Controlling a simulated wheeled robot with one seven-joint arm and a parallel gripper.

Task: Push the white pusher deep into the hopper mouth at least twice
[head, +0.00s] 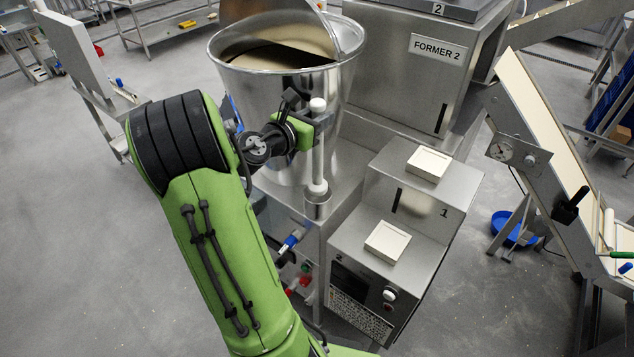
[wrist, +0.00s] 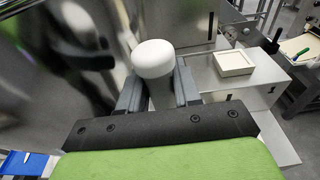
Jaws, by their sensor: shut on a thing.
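The white pusher (head: 317,150) stands upright beside the big steel hopper (head: 285,85). It has a rounded top knob and a wider lower end, which sits at or in a small steel cup (head: 318,208). My gripper (head: 321,122) is shut on the pusher's shaft just under the top knob. In the wrist view the white knob (wrist: 154,58) shows between and above the two grey fingers. The hopper mouth (head: 270,55) is open at the top, with a dark inside and a pale mass partly visible; it lies above and left of the pusher.
A steel machine marked 1 (head: 440,190) stands to the right, with pale square pieces on its top and step. The FORMER 2 machine (head: 420,60) is behind. A sloping conveyor (head: 545,120) is at the far right. A raised lid or panel stands over the hopper's rear rim.

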